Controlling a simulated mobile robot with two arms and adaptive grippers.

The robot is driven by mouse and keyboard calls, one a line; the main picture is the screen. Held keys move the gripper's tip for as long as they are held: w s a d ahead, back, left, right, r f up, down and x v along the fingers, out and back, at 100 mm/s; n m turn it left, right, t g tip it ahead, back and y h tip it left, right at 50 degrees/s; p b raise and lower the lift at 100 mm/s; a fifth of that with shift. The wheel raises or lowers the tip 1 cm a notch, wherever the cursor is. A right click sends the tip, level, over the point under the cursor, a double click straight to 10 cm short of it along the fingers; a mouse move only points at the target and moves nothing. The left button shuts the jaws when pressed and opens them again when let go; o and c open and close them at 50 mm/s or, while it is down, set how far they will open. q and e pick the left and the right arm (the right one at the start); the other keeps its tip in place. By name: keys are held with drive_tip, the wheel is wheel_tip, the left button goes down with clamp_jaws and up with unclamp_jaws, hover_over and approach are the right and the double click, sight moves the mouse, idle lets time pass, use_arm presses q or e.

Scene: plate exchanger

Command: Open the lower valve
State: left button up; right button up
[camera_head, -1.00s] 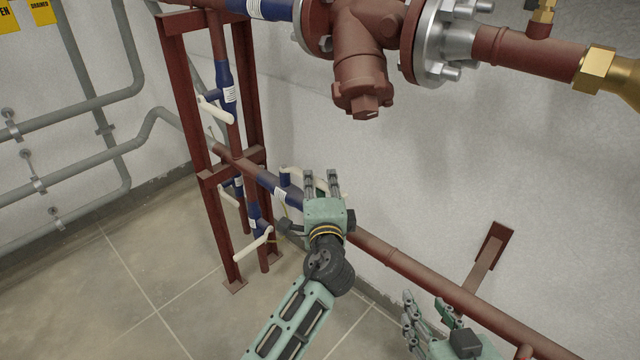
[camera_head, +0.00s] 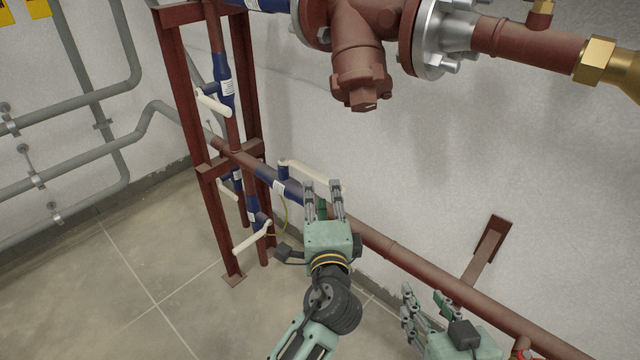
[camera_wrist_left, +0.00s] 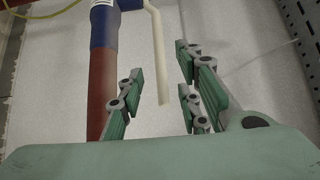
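A blue valve (camera_head: 284,188) sits on the low horizontal red-brown pipe, with a long cream handle (camera_head: 305,172) running along the pipe to the right. My left gripper (camera_head: 322,188) is open at the handle's free end, fingers pointing toward the wall. In the left wrist view the handle (camera_wrist_left: 157,50) hangs between the spread fingers of the gripper (camera_wrist_left: 160,70), apparently without contact. The blue valve body shows at the top left there (camera_wrist_left: 104,25). My right gripper (camera_head: 424,298) is open and empty at the lower right, in front of the pipe.
A red-brown frame (camera_head: 186,90) stands left, carrying other valves with cream handles: an upper one (camera_head: 213,103) and lower ones (camera_head: 250,237). A large strainer (camera_head: 360,80) hangs above. A wall bracket (camera_head: 490,240) supports the pipe at right. The floor at left is clear.

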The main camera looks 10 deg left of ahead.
use_arm(q)
drive_tip(key=s, duration=0.4)
drive_tip(key=shift+d, duration=0.35)
